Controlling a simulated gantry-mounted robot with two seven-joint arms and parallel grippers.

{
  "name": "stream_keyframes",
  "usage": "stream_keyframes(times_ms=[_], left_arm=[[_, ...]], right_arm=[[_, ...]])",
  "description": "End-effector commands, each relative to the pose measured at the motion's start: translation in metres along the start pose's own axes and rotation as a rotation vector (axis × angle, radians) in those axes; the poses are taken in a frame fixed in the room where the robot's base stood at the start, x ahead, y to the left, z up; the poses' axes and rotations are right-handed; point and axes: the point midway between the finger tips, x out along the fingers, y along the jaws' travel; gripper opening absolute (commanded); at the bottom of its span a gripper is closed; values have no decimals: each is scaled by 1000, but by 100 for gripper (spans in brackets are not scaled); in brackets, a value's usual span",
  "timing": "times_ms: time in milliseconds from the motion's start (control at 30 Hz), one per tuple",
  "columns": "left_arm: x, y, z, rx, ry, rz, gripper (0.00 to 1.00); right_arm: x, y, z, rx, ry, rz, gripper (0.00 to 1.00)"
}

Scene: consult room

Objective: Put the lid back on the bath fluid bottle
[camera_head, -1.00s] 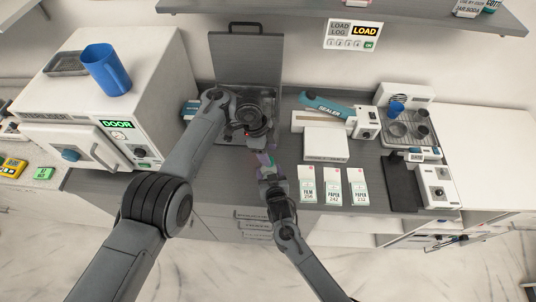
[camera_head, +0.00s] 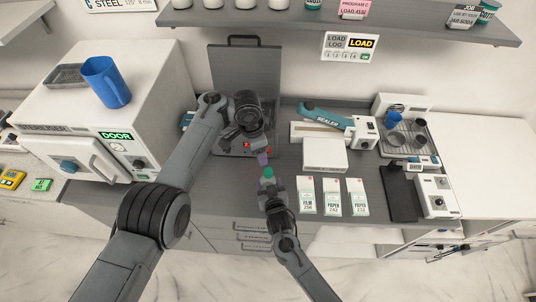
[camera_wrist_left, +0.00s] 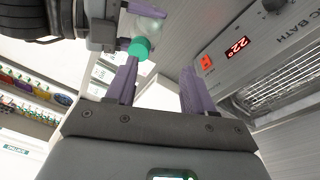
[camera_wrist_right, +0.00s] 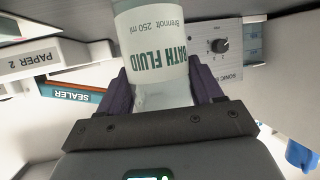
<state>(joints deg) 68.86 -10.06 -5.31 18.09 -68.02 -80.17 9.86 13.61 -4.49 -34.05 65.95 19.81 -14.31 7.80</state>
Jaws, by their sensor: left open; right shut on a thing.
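My right gripper (camera_head: 266,185) is shut on the bath fluid bottle (camera_wrist_right: 152,45), whose label shows large in the right wrist view. The clear bottle end (camera_wrist_left: 148,22) and the green lid (camera_wrist_left: 139,48) show in the left wrist view, where the lid appears to sit at the bottle's mouth. How firmly it is seated cannot be told. The green lid also shows in the head view (camera_head: 268,172). My left gripper (camera_head: 262,158) is open just beyond the lid. In the left wrist view the lid shows near one finger, with nothing clamped between the fingers.
The sonic bath (camera_head: 232,150), with its lid (camera_head: 244,75) raised, stands behind my left gripper. Film and paper boxes (camera_head: 332,196) and a sealer (camera_head: 330,116) are to the right. A white autoclave (camera_head: 100,130) with a blue jug (camera_head: 106,82) stands left.

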Motion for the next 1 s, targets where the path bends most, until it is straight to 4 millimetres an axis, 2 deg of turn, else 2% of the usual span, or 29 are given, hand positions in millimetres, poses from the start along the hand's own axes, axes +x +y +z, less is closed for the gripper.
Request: stream_keyframes(times_ms=[100,200,300,467,500,567,633,733,833,1000], left_arm=[[-23,-24,-2,-366,-27,-99,53],[-39,-37,-3,-698,-31,-173,53],[-52,-41,-4,-1038,-18,-231,53],[-67,-31,-8,-1570,20,-272,53],[-68,-24,-9,-1696,28,-267,53],[-67,-11,-12,-1838,34,-249,53],[-61,4,-16,-1927,32,-216,53],[-45,21,-21,-1943,23,-176,53],[-31,30,-21,-1935,-2,-166,53],[-18,36,-19,-1931,-25,-158,53]], right_arm=[[0,0,1,0,-2,1,0],[0,0,1,0,-2,1,0],[0,0,1,0,-2,1,0],[0,0,1,0,-2,1,0],[0,0,1,0,-2,1,0],[0,0,1,0,-2,1,0],[0,0,1,0,-1,1,0],[0,0,1,0,-1,0,0],[0,0,1,0,-2,0,0],[0,0,1,0,-2,0,0]])
